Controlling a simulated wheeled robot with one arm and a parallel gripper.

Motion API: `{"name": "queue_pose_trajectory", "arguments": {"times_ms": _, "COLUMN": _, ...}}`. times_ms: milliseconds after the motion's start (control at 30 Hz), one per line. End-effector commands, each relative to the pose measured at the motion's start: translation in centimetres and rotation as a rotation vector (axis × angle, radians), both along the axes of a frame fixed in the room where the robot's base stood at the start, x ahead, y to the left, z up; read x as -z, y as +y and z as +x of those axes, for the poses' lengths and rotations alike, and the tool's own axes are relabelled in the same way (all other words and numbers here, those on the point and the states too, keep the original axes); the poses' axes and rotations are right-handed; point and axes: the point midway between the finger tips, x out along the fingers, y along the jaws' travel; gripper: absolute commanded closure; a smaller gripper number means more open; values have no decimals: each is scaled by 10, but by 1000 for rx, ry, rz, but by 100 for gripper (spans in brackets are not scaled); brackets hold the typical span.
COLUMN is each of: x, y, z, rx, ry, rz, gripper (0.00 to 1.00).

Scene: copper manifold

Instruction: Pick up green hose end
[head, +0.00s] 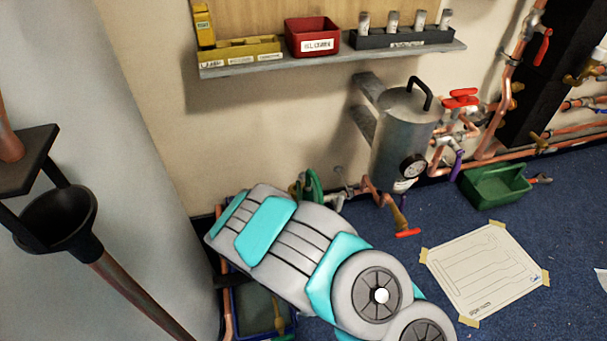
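A green curved piece (314,184), which looks like part of a green hose, shows just above my arm, beside the wall and left of the metal tank. Only a small part of it is visible, and I cannot tell which part is the hose end. My grey and turquoise arm reaches from the lower right up to the left and covers the area below the green piece. My gripper is not visible, so I cannot tell whether it touches anything.
A metal tank (402,135) with a gauge stands against the wall among copper pipes and red-handled valves. A green bin (495,186) sits on the blue floor. A taped paper sheet (484,270) lies on it. A shelf (330,60) holds bins. A black funnel (55,220) is at left.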

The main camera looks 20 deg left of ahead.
Motion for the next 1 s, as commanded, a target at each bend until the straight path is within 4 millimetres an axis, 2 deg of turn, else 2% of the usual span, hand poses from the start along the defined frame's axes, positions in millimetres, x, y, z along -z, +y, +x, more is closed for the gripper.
{"name": "queue_pose_trajectory", "arguments": {"times_ms": 33, "x": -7, "y": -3, "z": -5, "rx": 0, "ry": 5, "rz": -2, "gripper": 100}}
{"name": "queue_pose_trajectory", "arguments": {"times_ms": 500, "x": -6, "y": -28, "z": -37, "rx": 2, "ry": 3, "rz": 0, "gripper": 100}}
{"name": "queue_pose_trajectory", "arguments": {"times_ms": 1000, "x": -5, "y": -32, "z": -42, "rx": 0, "ry": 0, "rz": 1, "gripper": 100}}
